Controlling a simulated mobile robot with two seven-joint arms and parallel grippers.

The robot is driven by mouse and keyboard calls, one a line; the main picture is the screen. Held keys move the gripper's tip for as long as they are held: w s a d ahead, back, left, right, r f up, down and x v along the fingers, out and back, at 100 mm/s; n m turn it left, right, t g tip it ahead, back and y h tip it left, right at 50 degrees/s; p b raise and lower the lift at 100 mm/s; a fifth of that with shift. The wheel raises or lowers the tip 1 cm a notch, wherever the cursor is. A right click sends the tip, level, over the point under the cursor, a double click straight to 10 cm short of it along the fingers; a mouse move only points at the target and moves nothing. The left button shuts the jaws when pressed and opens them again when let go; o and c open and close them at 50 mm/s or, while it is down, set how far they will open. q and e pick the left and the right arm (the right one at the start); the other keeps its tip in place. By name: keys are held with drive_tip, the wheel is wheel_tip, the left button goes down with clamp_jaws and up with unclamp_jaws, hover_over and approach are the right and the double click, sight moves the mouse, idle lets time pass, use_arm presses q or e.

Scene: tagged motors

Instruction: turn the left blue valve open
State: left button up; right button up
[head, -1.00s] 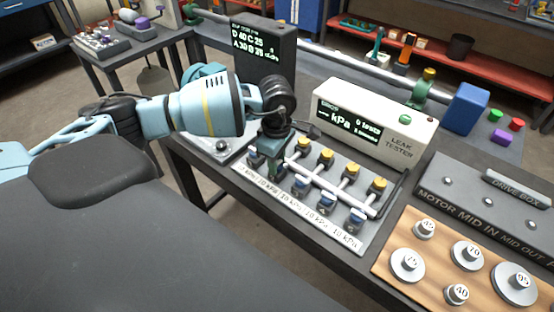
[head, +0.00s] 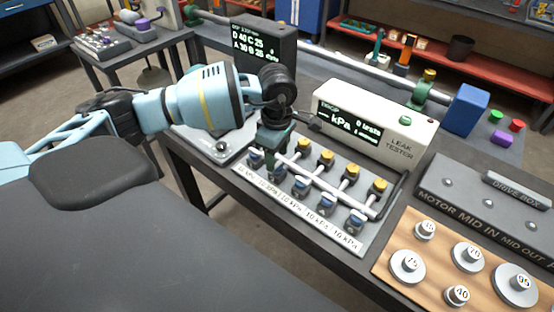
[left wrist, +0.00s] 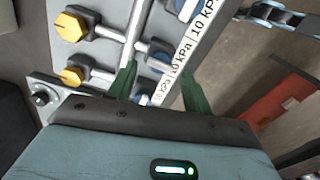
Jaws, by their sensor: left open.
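A row of blue valves lines the front of the white-piped manifold panel (head: 358,245). The left blue valve (head: 255,160) is at the left end, partly hidden by my gripper. My left gripper (head: 272,165) points down over that end of the row, with its green fingers open. In the left wrist view the fingers are spread apart (left wrist: 158,72), with a blue valve (left wrist: 160,55) just beyond the gap and another blue valve (left wrist: 145,98) low between them, mostly hidden. I cannot tell whether a finger touches a valve. My right gripper is not in view.
Yellow valves (head: 350,172) stand in a row behind the blue ones, joined by white pipes. The white leak tester (head: 400,145) is close behind the panel. A wooden board with numbered discs (head: 408,266) is to the right. A dark display box (head: 285,42) stands behind my arm.

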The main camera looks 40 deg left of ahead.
sight(277, 166)
use_arm(q)
drive_tip(key=shift+r, duration=2.55)
